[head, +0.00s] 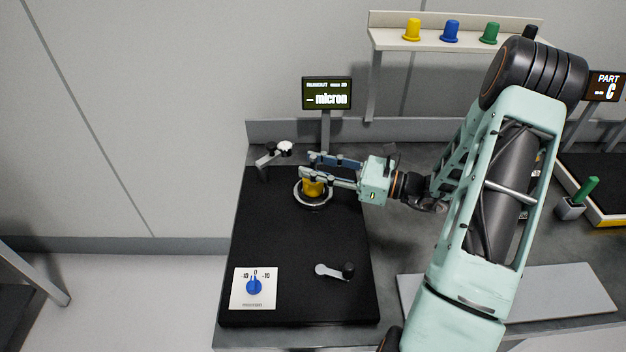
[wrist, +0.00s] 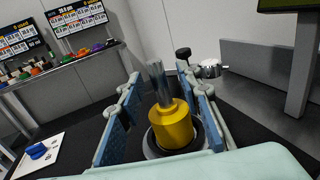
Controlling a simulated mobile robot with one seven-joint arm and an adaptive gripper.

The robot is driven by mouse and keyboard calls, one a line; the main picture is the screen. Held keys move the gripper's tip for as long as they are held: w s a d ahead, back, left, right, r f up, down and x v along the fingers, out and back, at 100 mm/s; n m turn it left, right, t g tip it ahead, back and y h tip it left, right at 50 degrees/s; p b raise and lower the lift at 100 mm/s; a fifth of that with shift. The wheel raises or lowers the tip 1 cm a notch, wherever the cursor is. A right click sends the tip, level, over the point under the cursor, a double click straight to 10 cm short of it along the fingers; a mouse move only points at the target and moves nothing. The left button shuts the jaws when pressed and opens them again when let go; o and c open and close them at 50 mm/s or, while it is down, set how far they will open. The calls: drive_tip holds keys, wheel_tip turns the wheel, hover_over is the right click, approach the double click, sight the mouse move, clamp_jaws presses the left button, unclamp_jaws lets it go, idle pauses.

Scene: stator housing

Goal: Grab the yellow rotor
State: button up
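The yellow rotor (wrist: 172,127) sits in a round ring seat (head: 313,205) on the black mat. Its grey shaft points up in the wrist view. The rotor's yellow body (head: 313,188) also shows in the head view, partly covered by my fingers. My gripper (head: 312,164) reaches in from the right. In the wrist view my gripper (wrist: 160,88) is open, with one blue-padded finger on each side of the rotor. A gap shows between the rotor and the left finger; the right finger is closer, and I cannot tell whether it touches.
A lever with a pale disc (head: 285,147) stands just behind the seat. A crank handle (head: 336,271) and a blue dial (head: 254,287) are nearer the mat's front. A micron display (head: 327,94) stands behind. A shelf (head: 450,40) holds several coloured pieces, one yellow.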

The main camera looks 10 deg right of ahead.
drive_tip(key=shift+w+a, duration=0.15)
drive_tip(key=shift+a, duration=0.15)
drive_tip(key=shift+c, duration=0.5)
clamp_jaws()
